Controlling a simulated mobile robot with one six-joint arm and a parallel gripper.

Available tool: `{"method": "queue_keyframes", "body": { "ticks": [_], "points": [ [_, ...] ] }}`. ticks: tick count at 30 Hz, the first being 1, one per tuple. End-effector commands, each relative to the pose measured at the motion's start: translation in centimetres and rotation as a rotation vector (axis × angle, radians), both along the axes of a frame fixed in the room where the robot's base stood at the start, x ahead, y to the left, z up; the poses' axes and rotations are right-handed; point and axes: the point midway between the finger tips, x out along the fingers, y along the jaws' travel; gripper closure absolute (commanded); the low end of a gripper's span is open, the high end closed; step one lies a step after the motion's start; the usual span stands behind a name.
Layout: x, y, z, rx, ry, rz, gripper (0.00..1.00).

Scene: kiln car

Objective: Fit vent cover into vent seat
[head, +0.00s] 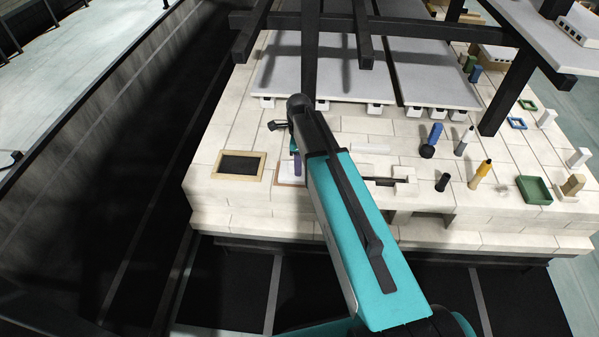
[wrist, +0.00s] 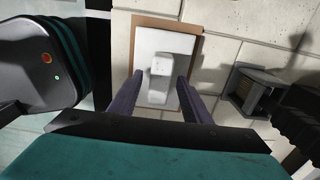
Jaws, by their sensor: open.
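A pale block (wrist: 159,75), which may be the vent cover, lies on a white board with a brown border (wrist: 187,42) in the wrist view. My gripper (wrist: 160,82) is open, its two purple fingers on either side of the block with a gap at each side. In the head view my gripper (head: 296,163) is over the same board (head: 290,181), and my arm hides most of it and the block. A pale slotted fixture (head: 403,178) stands to the right of my arm; I cannot tell whether it is the vent seat.
A dark panel in a wooden frame (head: 240,164) lies left of my gripper. A blue-handled tool (head: 434,135), a yellow bottle (head: 482,172) and a green tray (head: 534,189) stand to the right. Black posts and beams (head: 311,50) rise behind.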

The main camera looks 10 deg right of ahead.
Motion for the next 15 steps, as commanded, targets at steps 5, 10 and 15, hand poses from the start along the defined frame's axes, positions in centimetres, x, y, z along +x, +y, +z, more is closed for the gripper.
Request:
{"method": "queue_keyframes", "body": {
  "ticks": [5, 10, 15],
  "points": [
    [0.0, -0.02, -0.01, 0.0, 0.0, 0.0, 0.75],
    [0.0, -0.03, -0.01, 0.0, 0.0, 0.0, 1.0],
    [0.02, -0.05, 0.06, 0.0, -0.001, -0.001, 1.0]
  ]
}}
